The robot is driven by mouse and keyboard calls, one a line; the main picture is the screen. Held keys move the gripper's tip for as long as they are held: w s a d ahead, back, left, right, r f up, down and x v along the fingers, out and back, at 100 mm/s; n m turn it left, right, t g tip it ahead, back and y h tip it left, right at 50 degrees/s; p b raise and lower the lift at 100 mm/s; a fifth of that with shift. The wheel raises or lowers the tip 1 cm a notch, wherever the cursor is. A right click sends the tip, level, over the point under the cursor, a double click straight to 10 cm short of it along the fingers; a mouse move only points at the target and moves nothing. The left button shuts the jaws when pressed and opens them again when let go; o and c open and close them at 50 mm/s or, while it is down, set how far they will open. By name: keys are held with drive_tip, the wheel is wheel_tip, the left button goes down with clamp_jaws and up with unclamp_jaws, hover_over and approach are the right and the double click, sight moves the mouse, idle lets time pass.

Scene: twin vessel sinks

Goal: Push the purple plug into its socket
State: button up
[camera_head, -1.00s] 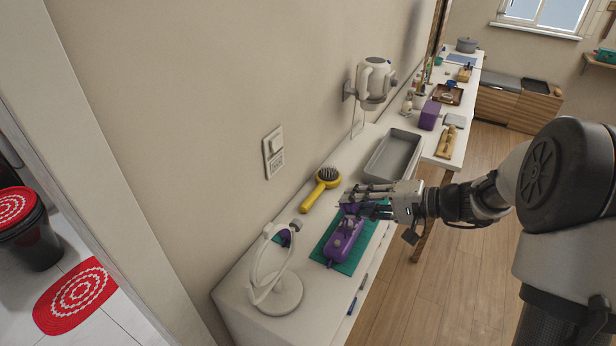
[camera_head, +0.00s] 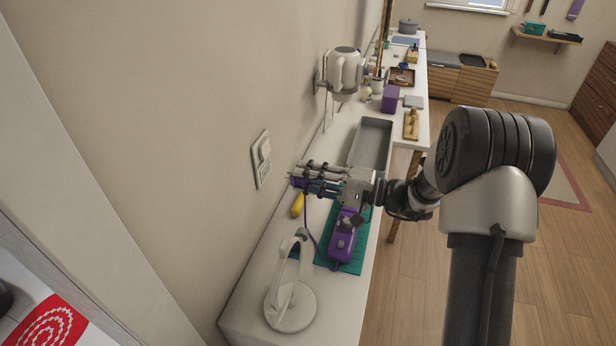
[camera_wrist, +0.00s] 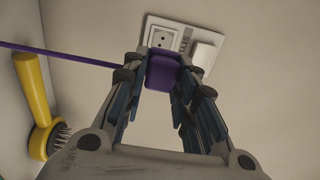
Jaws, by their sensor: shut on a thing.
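The purple plug (camera_wrist: 163,71) is between the fingertips of my gripper (camera_head: 303,174) and shows as a purple end in the head view (camera_head: 297,182). My gripper is shut on it. A white wall plate carries the round socket (camera_wrist: 162,38) and, beside it, a rocker switch (camera_wrist: 203,54). The plug appears in front of the socket's lower edge in the wrist view. The plate (camera_head: 261,160) is left of and above my fingertips in the head view, with a gap seen between them. Whether the plug touches the socket cannot be told. Its purple cord (camera_wrist: 60,54) trails away left.
A purple device (camera_head: 343,240) lies on a green mat (camera_head: 355,262). A white ring stand (camera_head: 291,305) is at the near end of the counter. A yellow brush (camera_wrist: 37,100) lies below the plate. A grey tray (camera_head: 371,145) and a wall-mounted white appliance (camera_head: 345,68) stand beyond.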

drive_tip(key=shift+p+x, duration=0.55)
drive_tip(key=shift+x, duration=2.2)
drive_tip(key=shift+b, duration=1.15)
drive_tip(key=shift+w+a, duration=0.2)
drive_tip(key=shift+a, duration=0.35)
idle(0.3)
drive_tip(key=o, duration=1.1)
approach(267, 169)
drive_tip(key=v, duration=0.5)
drive_tip(key=shift+s+d, duration=0.1)
drive_tip(key=shift+d, duration=0.15)
